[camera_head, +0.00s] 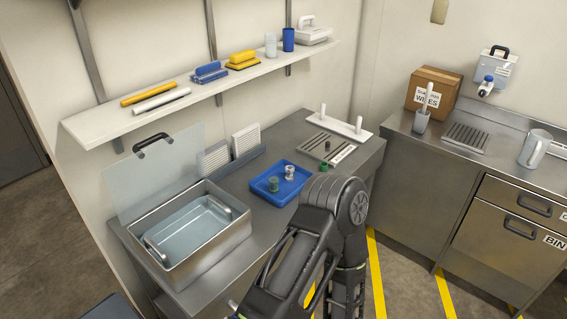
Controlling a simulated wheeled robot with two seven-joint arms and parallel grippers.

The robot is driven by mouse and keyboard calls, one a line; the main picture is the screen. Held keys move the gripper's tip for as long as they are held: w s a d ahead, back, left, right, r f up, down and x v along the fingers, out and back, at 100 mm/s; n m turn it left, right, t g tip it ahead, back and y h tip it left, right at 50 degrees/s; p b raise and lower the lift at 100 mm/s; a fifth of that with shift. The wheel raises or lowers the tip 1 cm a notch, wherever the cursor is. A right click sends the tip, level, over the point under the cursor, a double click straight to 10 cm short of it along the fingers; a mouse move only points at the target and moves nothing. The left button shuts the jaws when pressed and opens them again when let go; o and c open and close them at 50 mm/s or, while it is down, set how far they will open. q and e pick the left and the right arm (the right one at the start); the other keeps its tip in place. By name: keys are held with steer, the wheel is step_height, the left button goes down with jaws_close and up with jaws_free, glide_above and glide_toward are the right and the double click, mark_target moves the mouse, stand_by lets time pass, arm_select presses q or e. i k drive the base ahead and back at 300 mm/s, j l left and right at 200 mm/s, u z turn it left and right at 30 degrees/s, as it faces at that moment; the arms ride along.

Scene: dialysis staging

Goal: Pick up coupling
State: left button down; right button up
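A blue tray (258,189) lies on the steel bench. I cannot tell for certain which of these is the coupling. Another small green piece (323,167) shows just above my arm, to the right of the tray. One black arm of mine rises from the bottom and bends near the bench's front edge, hiding part of the bench. No gripper fingers are clearly visible.
An open steel basin (190,262) with a raised clear lid (155,172) stands on the bench's left. A slatted plate (327,149) and a white two-post stand (339,124) are at the back right. A wall shelf (130,120) hangs above. A box (433,88) stands on the right counter.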

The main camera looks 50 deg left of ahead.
mark_target(274, 181)
steer(key=i+z, duration=0.1)
steer(key=i, duration=0.6)
steer(key=i+j+z, duration=0.1)
steer(key=i, duration=0.6)
steer(key=i+j+z, duration=0.1)
steer(key=i, duration=0.65)
steer(key=i+u, duration=0.2)
steer(key=k+u, duration=0.1)
steer(key=u, duration=4.5)
